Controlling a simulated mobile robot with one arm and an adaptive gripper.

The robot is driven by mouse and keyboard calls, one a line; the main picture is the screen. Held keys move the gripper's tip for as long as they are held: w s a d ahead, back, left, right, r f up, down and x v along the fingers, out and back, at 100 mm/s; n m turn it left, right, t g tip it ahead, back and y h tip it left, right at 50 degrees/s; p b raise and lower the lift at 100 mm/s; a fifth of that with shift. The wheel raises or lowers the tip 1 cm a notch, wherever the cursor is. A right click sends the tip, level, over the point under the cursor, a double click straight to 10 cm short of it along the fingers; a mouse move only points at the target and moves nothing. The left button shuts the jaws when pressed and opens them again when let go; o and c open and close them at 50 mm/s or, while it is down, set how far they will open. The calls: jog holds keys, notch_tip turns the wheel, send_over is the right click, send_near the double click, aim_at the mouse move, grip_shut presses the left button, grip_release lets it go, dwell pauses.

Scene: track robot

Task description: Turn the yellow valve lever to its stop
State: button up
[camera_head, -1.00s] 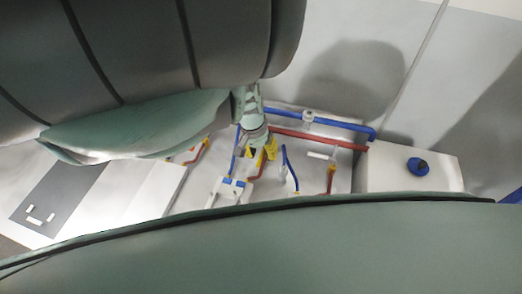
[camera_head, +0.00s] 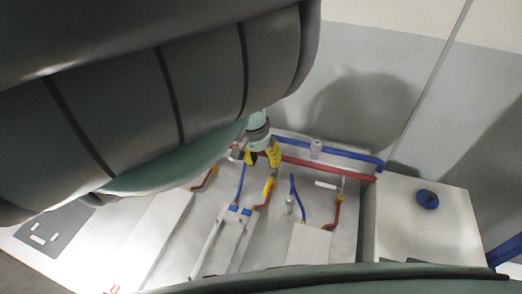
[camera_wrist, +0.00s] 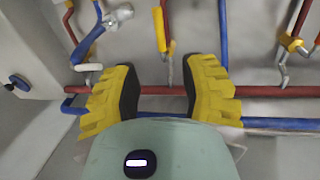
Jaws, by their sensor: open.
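The yellow lever (camera_wrist: 159,30) is a slim bar on a red pipe, at the top middle of the wrist view. It lies ahead of my gripper (camera_wrist: 160,72), in line with the gap between the two thick yellow fingers with black pads. The fingers are open, nothing is between them, and the lever stands apart from their tips. In the head view the lever (camera_head: 268,187) shows just below my gripper (camera_head: 263,158), in front of the pipe panel. The lever's pivot is not clear, and my arm hides much of the left side.
A long red pipe (camera_head: 310,165) and a blue pipe (camera_head: 345,152) run along the panel's back. A second red pipe with a yellow fitting (camera_head: 331,227) stands to the right. A white box with a blue knob (camera_head: 428,199) is further right. A blue-ended white frame (camera_head: 240,211) is near the lever.

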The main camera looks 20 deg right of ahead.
jog(key=r, duration=0.3)
jog(key=shift+w+a, duration=0.15)
jog(key=shift+a, duration=0.05)
dwell(0.5)
